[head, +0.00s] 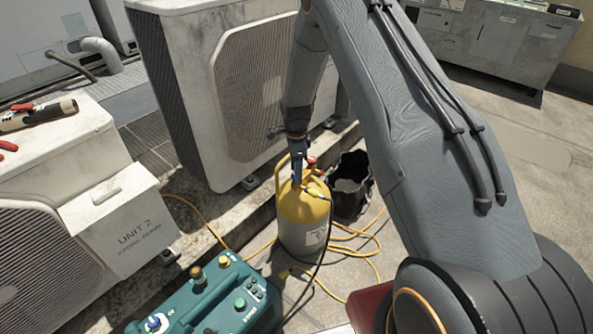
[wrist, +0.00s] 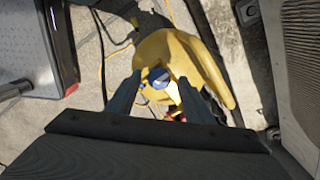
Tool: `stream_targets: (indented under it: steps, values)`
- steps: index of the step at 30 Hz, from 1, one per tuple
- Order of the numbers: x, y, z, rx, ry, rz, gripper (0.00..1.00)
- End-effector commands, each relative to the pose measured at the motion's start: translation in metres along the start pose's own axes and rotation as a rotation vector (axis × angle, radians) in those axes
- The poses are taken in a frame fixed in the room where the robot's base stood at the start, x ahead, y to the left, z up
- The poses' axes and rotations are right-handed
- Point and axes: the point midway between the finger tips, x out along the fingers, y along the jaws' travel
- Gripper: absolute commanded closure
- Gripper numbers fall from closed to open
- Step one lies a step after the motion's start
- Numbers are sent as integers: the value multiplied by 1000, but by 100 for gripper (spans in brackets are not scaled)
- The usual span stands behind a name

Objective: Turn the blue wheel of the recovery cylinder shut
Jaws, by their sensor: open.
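The recovery cylinder (head: 303,222) stands upright on the roof, grey below with a yellow top and a yellow collar. In the wrist view its yellow top (wrist: 170,50) fills the middle. The blue wheel (wrist: 157,79) shows there between my two fingers, with a bit of red below it. My gripper (wrist: 158,84) is open, with one finger on each side of the wheel; I cannot tell whether either finger touches it. In the head view my gripper (head: 297,172) points down at the cylinder's top and hides most of the wheel. A red wheel (head: 311,161) shows just beside it.
A black bucket (head: 351,185) stands close behind the cylinder at right. A yellow hose (head: 350,235) and a dark hose lie around it. A teal machine (head: 210,295) sits in front at left. A large condenser (head: 240,90) stands behind, and the Unit 2 condenser (head: 60,190) at left.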

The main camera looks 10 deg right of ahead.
Motion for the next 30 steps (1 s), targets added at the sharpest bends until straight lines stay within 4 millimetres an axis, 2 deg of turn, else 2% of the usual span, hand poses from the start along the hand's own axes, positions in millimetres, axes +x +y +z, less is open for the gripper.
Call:
stream_targets:
  steps: [9,15,30]
  values:
    - [-49,-2,0,0,0,-4,53]
    - [-71,-2,0,1,0,-4,53]
    - [-75,-2,0,1,0,-3,53]
